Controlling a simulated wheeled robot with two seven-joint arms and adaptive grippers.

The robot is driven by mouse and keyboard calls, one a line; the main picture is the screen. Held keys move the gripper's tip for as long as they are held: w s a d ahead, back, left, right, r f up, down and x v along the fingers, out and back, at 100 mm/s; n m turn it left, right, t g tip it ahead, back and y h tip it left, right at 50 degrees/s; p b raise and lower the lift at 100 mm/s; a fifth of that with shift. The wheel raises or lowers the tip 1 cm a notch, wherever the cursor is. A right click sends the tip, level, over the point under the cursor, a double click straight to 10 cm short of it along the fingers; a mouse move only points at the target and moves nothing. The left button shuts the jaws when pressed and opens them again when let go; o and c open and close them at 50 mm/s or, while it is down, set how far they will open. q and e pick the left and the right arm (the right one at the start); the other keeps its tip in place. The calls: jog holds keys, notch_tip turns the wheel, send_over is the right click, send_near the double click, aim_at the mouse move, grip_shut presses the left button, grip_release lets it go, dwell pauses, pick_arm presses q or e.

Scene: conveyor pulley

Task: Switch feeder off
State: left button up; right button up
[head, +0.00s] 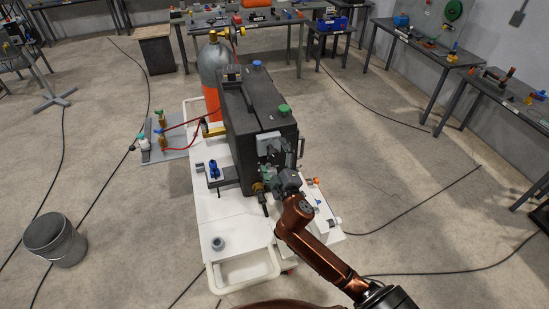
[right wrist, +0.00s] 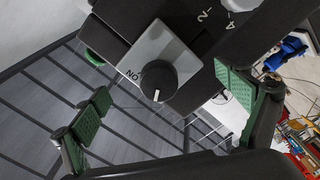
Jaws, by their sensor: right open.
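The feeder is a dark grey box (head: 250,105) on a white cart. A light grey plate (right wrist: 178,55) on it carries a black rotary knob (right wrist: 157,80). "ON" is printed left of the knob, and its white mark points down in the right wrist view; no "OFF" label is readable. The plate also shows in the head view (head: 268,142), where I cannot make out the knob. My right gripper (head: 270,178) is at the box's front. Its green-padded fingers (right wrist: 170,95) are spread apart on either side of the knob, with nothing between them. My left gripper is out of view.
A grey and orange gas cylinder (head: 212,72) stands behind the box. A blue clamp (head: 213,169) and a grey ring (head: 218,243) are on the cart (head: 222,208). A bucket (head: 54,239) and cables lie on the floor. Workbenches line the back and right.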

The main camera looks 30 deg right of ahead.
jog(key=shift+o, duration=0.6)
jog(key=shift+p+v, duration=0.3)
jog(key=shift+v, duration=0.6)
jog(key=v, duration=0.5)
jog(key=shift+s+p, duration=0.15)
jog(key=shift+p, duration=0.2)
